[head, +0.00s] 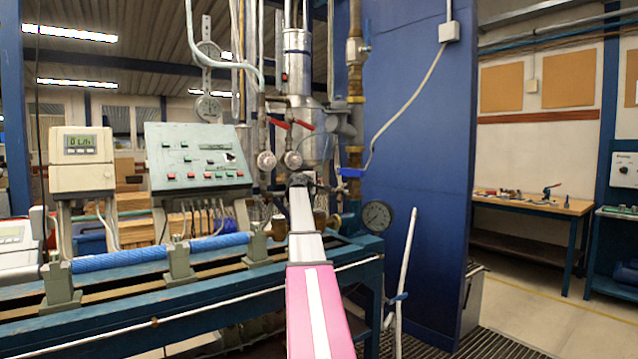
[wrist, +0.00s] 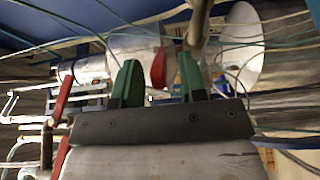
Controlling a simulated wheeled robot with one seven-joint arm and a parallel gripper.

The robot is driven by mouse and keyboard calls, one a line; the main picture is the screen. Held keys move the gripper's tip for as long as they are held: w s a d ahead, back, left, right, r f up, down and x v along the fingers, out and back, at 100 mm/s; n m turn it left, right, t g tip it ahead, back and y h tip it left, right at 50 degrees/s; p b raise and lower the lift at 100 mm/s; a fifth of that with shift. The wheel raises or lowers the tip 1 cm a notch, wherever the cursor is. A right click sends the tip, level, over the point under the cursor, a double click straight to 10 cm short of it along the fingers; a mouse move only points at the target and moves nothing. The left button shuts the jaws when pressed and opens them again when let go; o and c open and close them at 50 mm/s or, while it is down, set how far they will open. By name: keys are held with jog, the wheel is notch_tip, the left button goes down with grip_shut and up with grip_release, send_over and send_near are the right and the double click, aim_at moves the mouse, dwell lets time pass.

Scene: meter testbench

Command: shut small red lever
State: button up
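Two small red levers show in the head view on the pipework in front of the silver cylinder, a left one (head: 279,123) and a right one (head: 304,125). In the wrist view, one red lever (wrist: 158,68) appears between my green fingertips, and a longer red lever (wrist: 62,98) is at the left. I cannot tell which lever in one view matches which in the other. My gripper (wrist: 158,78) is open, its two fingers well apart. It also shows small in the head view (head: 302,178), below the levers. Whether the fingers touch the lever is unclear.
A silver cylinder (head: 297,60) and vertical pipes stand close around the levers. A control panel (head: 197,158) and a meter display (head: 80,160) stand left on the bench. A pressure gauge (head: 376,216) and a blue wall panel (head: 420,130) are at the right.

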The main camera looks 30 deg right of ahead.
jog(key=shift+w+d, duration=0.35)
jog(key=shift+d, duration=0.3)
jog(key=shift+c, duration=0.3)
grip_shut()
jog(key=shift+w+a+g, duration=0.1)
jog(key=shift+g, duration=0.2)
jog(key=shift+w+a+m+g+h, duration=0.3)
jog(key=shift+w+m+g, duration=0.3)
jog(key=shift+m+g, duration=1.4)
jog(key=shift+w+a+m+g+h, duration=0.45)
jog(key=shift+m+g, duration=0.75)
jog(key=shift+g, duration=1.45)
jog(key=shift+w+a+m+g+h, duration=0.15)
jog(key=shift+w+m+g, duration=0.55)
jog(key=shift+m+g, duration=1.3)
jog(key=shift+n+g, duration=0.3)
jog(key=shift+g, duration=0.15)
